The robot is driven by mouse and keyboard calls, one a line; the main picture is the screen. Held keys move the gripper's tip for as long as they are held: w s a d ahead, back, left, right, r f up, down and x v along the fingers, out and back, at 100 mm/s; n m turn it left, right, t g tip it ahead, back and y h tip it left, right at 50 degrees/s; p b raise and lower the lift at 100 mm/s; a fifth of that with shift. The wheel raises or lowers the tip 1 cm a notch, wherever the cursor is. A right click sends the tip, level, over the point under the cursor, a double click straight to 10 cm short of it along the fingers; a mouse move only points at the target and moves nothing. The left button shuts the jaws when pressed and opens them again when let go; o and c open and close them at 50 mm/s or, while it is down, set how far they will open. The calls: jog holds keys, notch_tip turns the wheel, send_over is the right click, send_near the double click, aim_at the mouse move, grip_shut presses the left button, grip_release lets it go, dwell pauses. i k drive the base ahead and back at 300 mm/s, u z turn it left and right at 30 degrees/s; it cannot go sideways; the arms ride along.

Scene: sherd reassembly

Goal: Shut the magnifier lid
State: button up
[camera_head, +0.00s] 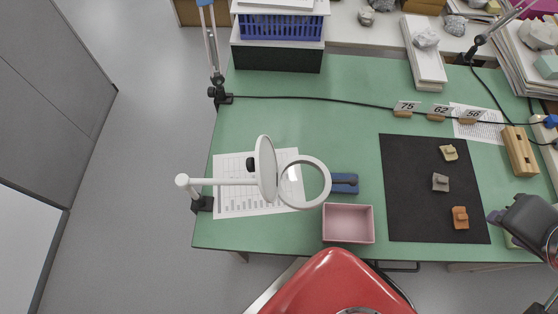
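The magnifier's white ring (326,184) with its clear lens is held out over the left part of the green table by a white arm from a post at the table's left edge. The magnifier lid (266,168), a thin round white disc, stands up steeply at the left side of the ring, so the lid is open. A small dark knob (251,164) shows on the lid's left face.
A printed sheet (230,172), a blue tool (344,183) and a pink tray (348,239) lie near the magnifier. A black mat (408,180) holds three sherds. A red rounded object (335,283) fills the front edge.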

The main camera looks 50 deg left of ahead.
aim_at(264, 162)
jog(key=z, duration=0.1)
jog(key=k, duration=2)
jog(key=u, duration=0.9)
jog(key=i, duration=1)
jog(key=u, duration=0.1)
